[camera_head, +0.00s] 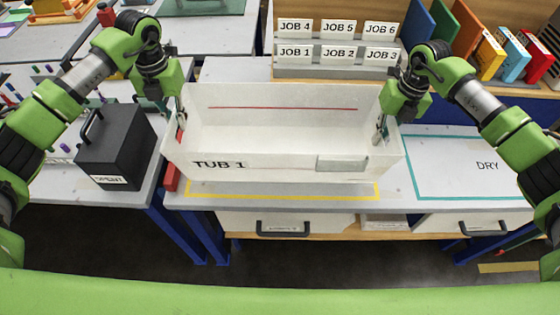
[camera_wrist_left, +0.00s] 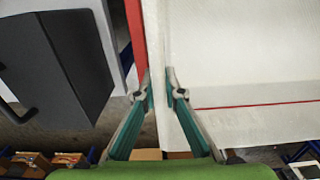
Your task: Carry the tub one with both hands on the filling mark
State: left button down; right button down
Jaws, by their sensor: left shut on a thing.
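The tub one (camera_head: 285,174) is a long white open box marked "TUB 1", with a red line inside its back wall. It looks level over the front of the grey table. A yellow outline (camera_head: 300,195) shows on the table along its front edge; the tub hides the rest. My left gripper (camera_head: 180,122) is shut on the tub's left end wall, which runs between its fingers in the left wrist view (camera_wrist_left: 160,95). My right gripper (camera_head: 382,128) is at the right end wall, fingers partly hidden; I cannot tell whether it is shut.
A dark grey box (camera_head: 115,145) with a handle stands left of the tub. A teal outline marked "DRY" (camera_head: 487,166) lies to the right, mostly clear. Labelled job trays (camera_head: 335,53) and coloured binders (camera_head: 470,40) stand behind. Drawers (camera_head: 283,222) are under the table edge.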

aim_at(376, 148)
pick_arm(q)
jog(key=shift+d, duration=0.2)
pick_arm(e)
jog(key=shift+f, duration=0.15)
